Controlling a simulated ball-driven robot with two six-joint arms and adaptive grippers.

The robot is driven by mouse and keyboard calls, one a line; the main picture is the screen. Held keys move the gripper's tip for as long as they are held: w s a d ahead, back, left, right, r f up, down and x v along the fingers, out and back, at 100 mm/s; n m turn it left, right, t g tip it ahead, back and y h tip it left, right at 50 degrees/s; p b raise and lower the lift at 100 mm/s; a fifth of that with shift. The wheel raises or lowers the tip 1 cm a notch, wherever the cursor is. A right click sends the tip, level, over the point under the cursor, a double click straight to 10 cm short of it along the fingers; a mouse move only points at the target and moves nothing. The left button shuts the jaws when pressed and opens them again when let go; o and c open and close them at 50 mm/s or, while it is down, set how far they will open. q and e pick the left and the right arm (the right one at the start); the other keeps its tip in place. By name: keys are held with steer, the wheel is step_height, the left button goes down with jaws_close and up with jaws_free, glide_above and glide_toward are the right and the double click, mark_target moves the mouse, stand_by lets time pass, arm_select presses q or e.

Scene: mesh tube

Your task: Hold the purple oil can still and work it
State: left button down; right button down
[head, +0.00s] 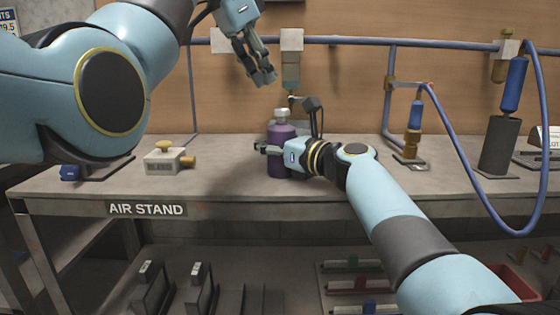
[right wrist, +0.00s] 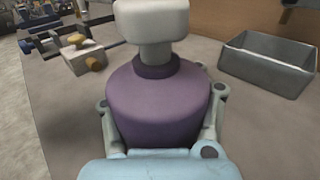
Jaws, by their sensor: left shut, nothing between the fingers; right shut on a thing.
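The purple oil can (head: 280,133) stands upright on the grey bench, with a pale cap or pump top. In the right wrist view its purple body (right wrist: 158,105) fills the middle, with the pale top (right wrist: 152,25) above. My right gripper (head: 268,149) is shut around the can's body, a finger on each side. My left gripper (head: 264,77) is shut and empty. It hangs in the air above the can, apart from it, pointing down.
A beige block with a brass knob (head: 166,160) sits to the left on the bench (head: 230,184). A grey metal bin (right wrist: 268,62) shows in the right wrist view. A blue hose (head: 455,150) hangs at the right, near a dark cylinder (head: 498,146). A pipe runs along the wall.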

steer(key=shift+c, duration=2.3)
jaws_free()
